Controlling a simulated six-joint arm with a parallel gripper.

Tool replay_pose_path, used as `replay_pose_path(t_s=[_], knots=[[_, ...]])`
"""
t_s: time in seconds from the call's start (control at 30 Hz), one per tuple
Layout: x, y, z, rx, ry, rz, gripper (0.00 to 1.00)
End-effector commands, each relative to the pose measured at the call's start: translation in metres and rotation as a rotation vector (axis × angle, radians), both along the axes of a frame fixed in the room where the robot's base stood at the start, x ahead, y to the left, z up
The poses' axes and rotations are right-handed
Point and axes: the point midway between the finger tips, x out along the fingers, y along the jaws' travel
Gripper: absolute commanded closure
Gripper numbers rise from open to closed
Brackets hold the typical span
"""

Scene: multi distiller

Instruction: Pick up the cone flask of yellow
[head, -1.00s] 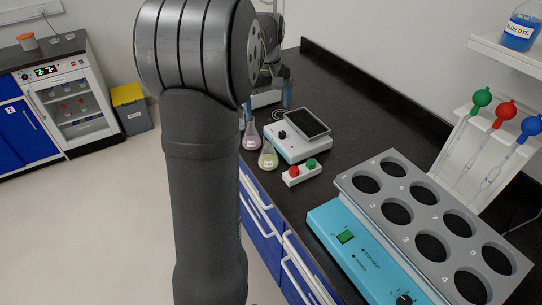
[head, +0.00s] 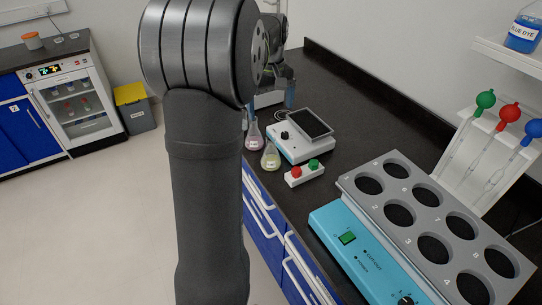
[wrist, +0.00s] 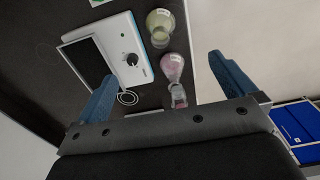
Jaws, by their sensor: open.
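The yellow cone flask (head: 270,157) stands upright on the black bench beside the stirrer, near the front edge. In the wrist view the yellow flask (wrist: 160,26) is at the top, beyond the pink one. The pink cone flask (head: 254,135) stands just behind it in the head view; in the wrist view the pink flask (wrist: 173,70) lies between my fingers' line and the yellow flask. My gripper (wrist: 162,75) is open with two blue fingers wide apart and nothing held.
A white stirrer with a dark plate (head: 309,124) sits right beside the flasks. A box with red and green buttons (head: 304,173) stands in front of it. A blue water bath with a grey holed rack (head: 408,215) fills the right foreground. A pipette stand (head: 490,150) is behind it.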

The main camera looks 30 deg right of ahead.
Motion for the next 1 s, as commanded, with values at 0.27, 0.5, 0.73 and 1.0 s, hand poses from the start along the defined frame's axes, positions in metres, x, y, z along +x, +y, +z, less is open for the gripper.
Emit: replay_pose_path(t_s=[0.27,0.5,0.73,1.0], knots=[[0.0,0.0,0.0,0.0,0.0,0.0,0.39],[0.0,0.0,0.0,0.0,0.0,0.0,0.49],[0.0,-0.001,0.003,-0.001,-0.001,-0.09,0.49],[0.0,-0.003,0.018,-0.001,-0.002,-0.589,0.49]])
